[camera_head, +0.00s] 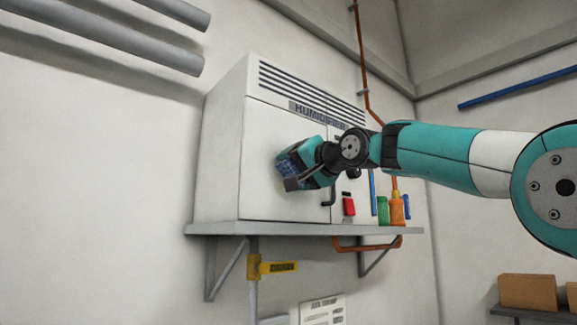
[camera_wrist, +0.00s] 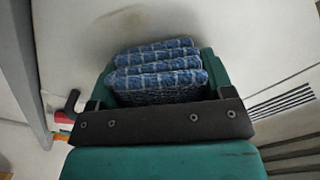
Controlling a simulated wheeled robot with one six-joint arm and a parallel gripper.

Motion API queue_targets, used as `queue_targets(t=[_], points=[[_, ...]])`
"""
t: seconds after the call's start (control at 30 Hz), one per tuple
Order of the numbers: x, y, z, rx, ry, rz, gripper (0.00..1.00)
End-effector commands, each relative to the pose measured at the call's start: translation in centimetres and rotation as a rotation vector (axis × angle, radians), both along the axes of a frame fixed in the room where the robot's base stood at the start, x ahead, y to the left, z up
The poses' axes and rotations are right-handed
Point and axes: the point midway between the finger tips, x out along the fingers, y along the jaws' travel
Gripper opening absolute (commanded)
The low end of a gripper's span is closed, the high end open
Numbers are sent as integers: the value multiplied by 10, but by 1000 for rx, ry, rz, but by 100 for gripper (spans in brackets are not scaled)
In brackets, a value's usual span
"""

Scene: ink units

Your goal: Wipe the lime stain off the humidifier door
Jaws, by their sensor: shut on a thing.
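The white humidifier (camera_head: 222,150) stands on a wall shelf, its doors shut. My gripper (camera_head: 300,170) is in front of the left door (camera_head: 262,190) and shut on a folded blue cloth with a pale grid (camera_head: 288,163). In the wrist view the cloth (camera_wrist: 155,75) sits folded between the jaws of my gripper (camera_wrist: 155,88), facing the door. A faint grey-brown smudge, the lime stain (camera_wrist: 122,20), shows on the door just beyond the cloth. In the head view I cannot make the stain out clearly. I cannot tell whether the cloth touches the door.
A dark door handle (camera_head: 329,194) is close to my gripper. Cardboard boxes (camera_head: 528,292) stand lower right.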

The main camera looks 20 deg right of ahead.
Motion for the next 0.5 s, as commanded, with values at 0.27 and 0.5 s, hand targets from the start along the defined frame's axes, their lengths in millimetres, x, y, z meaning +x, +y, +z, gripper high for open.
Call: queue_targets(t=[0.27,0.5], points=[[4,-10,1,0,-1,-2,55],[13,-30,2,0,0,-1,55]])
